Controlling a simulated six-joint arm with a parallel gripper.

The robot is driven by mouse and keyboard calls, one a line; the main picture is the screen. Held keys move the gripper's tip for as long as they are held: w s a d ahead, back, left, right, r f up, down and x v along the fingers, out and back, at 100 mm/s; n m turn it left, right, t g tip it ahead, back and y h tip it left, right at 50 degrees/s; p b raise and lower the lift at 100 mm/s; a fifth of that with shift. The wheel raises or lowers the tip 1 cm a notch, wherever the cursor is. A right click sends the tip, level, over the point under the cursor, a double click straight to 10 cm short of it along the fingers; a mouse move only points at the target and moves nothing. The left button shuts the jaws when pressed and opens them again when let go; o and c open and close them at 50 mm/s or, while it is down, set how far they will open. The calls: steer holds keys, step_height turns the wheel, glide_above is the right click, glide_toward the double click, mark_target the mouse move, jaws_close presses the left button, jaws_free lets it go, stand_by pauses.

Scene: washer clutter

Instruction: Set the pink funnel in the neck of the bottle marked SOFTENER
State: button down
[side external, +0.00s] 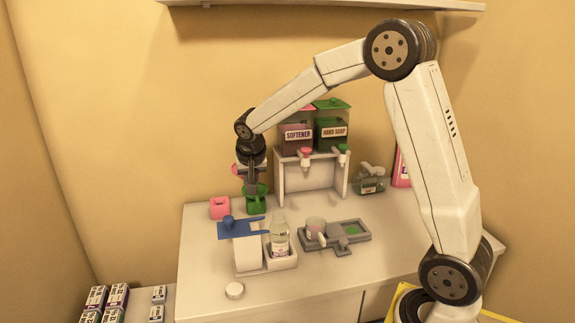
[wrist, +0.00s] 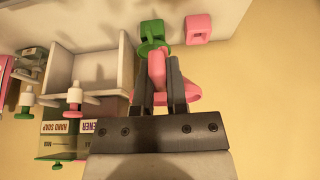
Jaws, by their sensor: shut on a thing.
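My gripper (side external: 250,182) is shut on the pink funnel (side external: 236,170), over the back left of the table. In the wrist view, pink funnel parts (wrist: 157,66) show between and behind the fingers (wrist: 158,82). The gripper partly hides the funnel in both views. A clear bottle (side external: 280,240) with a pale label stands upright in a white stand at the front middle. Its label is too small to read. A dispenser tank marked SOFTENER (side external: 298,136) stands on the rear rack. The pink block (side external: 220,208) is empty, with its square opening showing.
A green funnel (side external: 256,189) sits in a green block (side external: 257,206) just below my gripper. A blue-topped white stand (side external: 247,250) is left of the bottle. A grey tray (side external: 350,231) with a cup is right. A white cap (side external: 234,290) lies in front.

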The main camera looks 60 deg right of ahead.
steer(key=s+a+r, duration=0.2)
steer(key=s+r, duration=0.1)
steer(key=s, duration=0.3)
steer(key=s+a+r, duration=0.2)
steer(key=s+r, duration=0.1)
steer(key=s, duration=0.3)
steer(key=shift+f, duration=0.15)
stand_by(0.3)
step_height(320, 180, down, 9)
stand_by(1.9)
stand_by(0.4)
steer(key=c, duration=0.6)
jaws_free()
steer(key=shift+s, duration=0.1)
